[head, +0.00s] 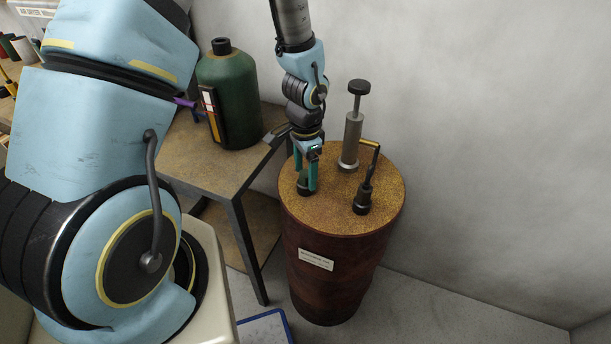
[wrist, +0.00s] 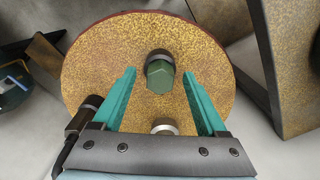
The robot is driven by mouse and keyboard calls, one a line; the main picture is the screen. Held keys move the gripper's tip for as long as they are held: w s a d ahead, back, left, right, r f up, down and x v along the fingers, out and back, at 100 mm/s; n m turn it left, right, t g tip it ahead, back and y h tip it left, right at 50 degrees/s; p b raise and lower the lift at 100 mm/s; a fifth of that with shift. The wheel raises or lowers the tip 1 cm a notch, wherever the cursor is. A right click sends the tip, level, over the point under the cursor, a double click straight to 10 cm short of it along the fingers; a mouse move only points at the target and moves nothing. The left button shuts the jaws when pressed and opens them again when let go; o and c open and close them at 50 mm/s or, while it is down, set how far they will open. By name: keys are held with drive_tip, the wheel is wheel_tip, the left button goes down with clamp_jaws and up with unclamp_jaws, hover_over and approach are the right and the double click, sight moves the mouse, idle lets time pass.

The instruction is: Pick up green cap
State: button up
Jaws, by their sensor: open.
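The green cap (wrist: 160,75) is a small dark green hexagonal piece with a grey collar, on the speckled tan top of the barrel (wrist: 95,55). In the head view the cap (head: 303,187) shows small and dark near the left edge of the barrel top. My gripper (wrist: 159,73) is open, with its two teal fingers pointing down. In the wrist view the cap appears between the fingertips, with a gap on both sides. In the head view my gripper (head: 307,186) is just over the cap, which its fingers partly hide. I cannot tell whether they touch it.
On the barrel (head: 330,264), a grey pump with a dark knob (head: 353,140) stands behind my gripper and a dark crank tool (head: 364,192) stands to the right. A table (head: 205,165) with a large green bottle (head: 229,95) is to the left. A blue-edged tray (head: 263,328) lies on the floor.

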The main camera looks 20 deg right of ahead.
drive_tip(key=shift+f, duration=0.45)
clamp_jaws()
idle(0.3)
